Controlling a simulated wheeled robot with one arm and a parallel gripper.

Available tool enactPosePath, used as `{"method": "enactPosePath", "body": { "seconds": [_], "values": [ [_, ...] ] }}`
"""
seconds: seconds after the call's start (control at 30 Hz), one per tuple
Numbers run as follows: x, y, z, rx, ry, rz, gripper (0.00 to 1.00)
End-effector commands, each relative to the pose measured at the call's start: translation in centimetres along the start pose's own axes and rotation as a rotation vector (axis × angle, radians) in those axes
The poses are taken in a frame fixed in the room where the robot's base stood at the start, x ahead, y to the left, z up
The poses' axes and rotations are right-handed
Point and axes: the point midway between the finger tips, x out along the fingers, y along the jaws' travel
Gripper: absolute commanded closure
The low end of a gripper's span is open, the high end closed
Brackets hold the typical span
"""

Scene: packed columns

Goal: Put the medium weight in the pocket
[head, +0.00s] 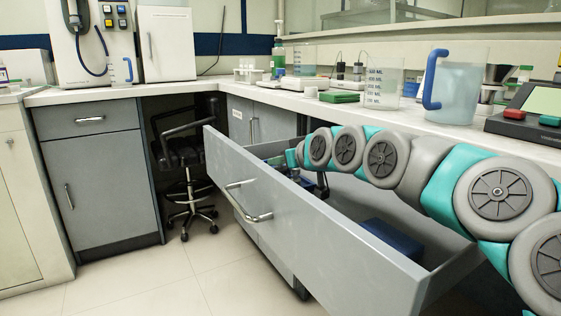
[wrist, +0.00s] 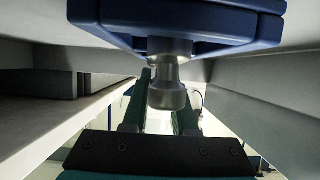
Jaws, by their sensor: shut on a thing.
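A metallic weight (wrist: 168,72) with a narrow neck and a rounded knob shows in the middle of the wrist view. My gripper (wrist: 165,108) is shut on it, with a dark green finger on each side. The weight's wider end meets a blue block (wrist: 190,28) at the top of that view; I cannot tell whether it sits in a pocket or only touches. In the head view my gripper (head: 318,184) is down inside the open drawer (head: 290,215), partly hidden. The weight cannot be made out there.
A blue case (head: 393,241) lies in the near part of the drawer. Drawer walls rise close on both sides of my gripper. The bench (head: 400,118) above holds a blue-handled jug (head: 458,85), a beaker (head: 382,84) and a scale (head: 530,112). A stool (head: 186,165) stands beyond.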

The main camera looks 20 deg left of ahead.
Motion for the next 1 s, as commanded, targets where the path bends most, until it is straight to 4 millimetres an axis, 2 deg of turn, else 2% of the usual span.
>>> {"method": "enactPosePath", "body": {
  "seconds": [0.1, 0.13, 0.37, 0.73, 0.87, 1.0],
  "values": [
    [0.1, 0.0, 0.3, -0.001, -0.001, 0.000, 1.00],
    [0.1, 0.0, 0.2, -0.001, -0.001, 0.000, 0.71],
    [0.1, 0.0, 0.2, -0.001, -0.001, 0.000, 0.45],
    [-0.3, 0.0, -0.1, 0.000, 0.001, 0.000, 0.44],
    [-1.9, 0.0, -0.2, -0.001, 0.002, 0.000, 0.44],
    [-4.4, 0.1, -0.2, -0.001, 0.003, 0.002, 0.44]
  ]
}}
